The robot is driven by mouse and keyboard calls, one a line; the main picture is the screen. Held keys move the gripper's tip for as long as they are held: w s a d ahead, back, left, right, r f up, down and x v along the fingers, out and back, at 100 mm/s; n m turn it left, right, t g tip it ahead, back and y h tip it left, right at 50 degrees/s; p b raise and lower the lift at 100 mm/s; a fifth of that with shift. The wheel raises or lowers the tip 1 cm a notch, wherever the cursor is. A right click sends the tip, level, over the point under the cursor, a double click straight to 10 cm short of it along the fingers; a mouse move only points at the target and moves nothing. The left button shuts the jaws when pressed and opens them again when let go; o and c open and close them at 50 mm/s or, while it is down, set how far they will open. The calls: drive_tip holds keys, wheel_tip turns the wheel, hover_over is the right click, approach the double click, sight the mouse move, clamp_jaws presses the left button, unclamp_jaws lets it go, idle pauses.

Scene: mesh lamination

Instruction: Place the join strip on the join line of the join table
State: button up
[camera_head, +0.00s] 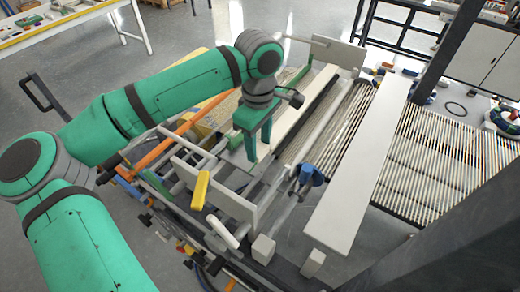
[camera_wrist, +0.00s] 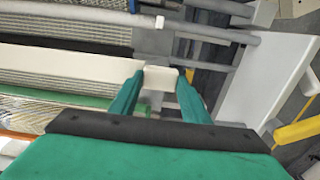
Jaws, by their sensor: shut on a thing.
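My green gripper (camera_head: 258,148) points down over the machine in the middle of the head view. Its fingers are closed on the near end of a long cream strip (camera_head: 305,108), which I take to be the join strip. In the wrist view, the two green fingertips (camera_wrist: 158,88) stand either side of a pale end piece, and the strip (camera_wrist: 65,65) runs off to the left. A dark band (camera_wrist: 65,46) lies alongside the strip. I cannot tell whether the strip touches the surface below. The join line is not clearly visible.
A long white board (camera_head: 358,170) lies to the right, beside a slatted mesh bed (camera_head: 435,160). Upright grey plates (camera_head: 218,190) and a yellow handle (camera_head: 200,190) stand near my gripper. A dark post (camera_head: 450,60) rises at the right.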

drive_tip(key=w+f, duration=0.1)
drive_tip(key=f, duration=0.1)
drive_tip(key=w+f, duration=0.2)
drive_tip(key=shift+w+a, duration=0.1)
drive_tip(key=shift+w+f, duration=0.2)
drive_tip(key=shift+f, duration=0.75)
drive_tip(key=shift+w+f, duration=0.15)
drive_tip(key=shift+f, duration=0.75)
drive_tip(key=o, duration=1.1)
drive_tip(key=shift+s, duration=0.1)
drive_tip(key=shift+r, duration=0.1)
wheel_tip(320, 180, up, 12)
drive_tip(key=shift+f, duration=0.1)
